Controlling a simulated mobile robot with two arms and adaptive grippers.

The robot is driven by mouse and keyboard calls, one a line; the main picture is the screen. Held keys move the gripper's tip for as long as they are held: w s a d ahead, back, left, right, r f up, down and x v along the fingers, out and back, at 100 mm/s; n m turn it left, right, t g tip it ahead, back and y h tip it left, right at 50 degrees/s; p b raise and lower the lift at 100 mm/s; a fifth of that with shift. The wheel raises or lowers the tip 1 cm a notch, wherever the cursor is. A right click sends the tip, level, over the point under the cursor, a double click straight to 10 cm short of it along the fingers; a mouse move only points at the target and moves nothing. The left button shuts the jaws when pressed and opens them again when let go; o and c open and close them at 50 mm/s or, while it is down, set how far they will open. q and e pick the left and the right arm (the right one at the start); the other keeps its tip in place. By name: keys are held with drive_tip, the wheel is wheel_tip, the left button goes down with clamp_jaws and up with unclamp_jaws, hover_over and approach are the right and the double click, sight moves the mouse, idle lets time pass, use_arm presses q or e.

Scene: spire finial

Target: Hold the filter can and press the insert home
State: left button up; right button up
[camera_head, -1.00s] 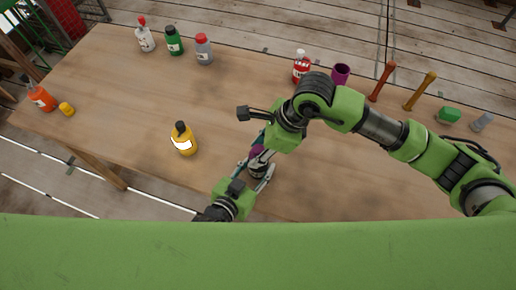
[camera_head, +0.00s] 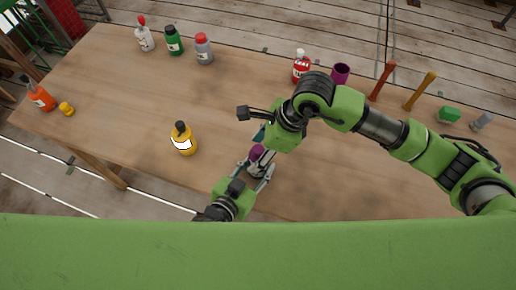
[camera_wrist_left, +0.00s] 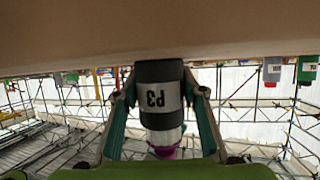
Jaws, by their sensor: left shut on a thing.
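The filter can (camera_head: 255,172) stands on the table near its front edge. In the left wrist view the can (camera_wrist_left: 158,72) is dark grey with a white label marked P3, and it appears upside down. The purple insert (camera_head: 257,152) sits at the can's top; in the left wrist view the purple part (camera_wrist_left: 163,152) shows beyond a pale band. My left gripper (camera_head: 257,176) is shut on the can, one finger on each side. My right gripper (camera_head: 259,134) is just beyond and above the insert, seemingly apart from it. Its fingertips are mostly hidden by its own body.
A yellow bottle (camera_head: 184,140) stands left of the grippers. A red bottle (camera_head: 301,68) and a purple cup (camera_head: 340,73) stand behind my right arm. More bottles line the table's back left. The wooden table (camera_head: 120,95) is bare between them.

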drive_tip(key=shift+o, duration=1.1)
drive_tip(key=shift+r, duration=3.5)
clamp_jaws()
drive_tip(key=shift+f, duration=0.25)
drive_tip(key=shift+f, duration=1.3)
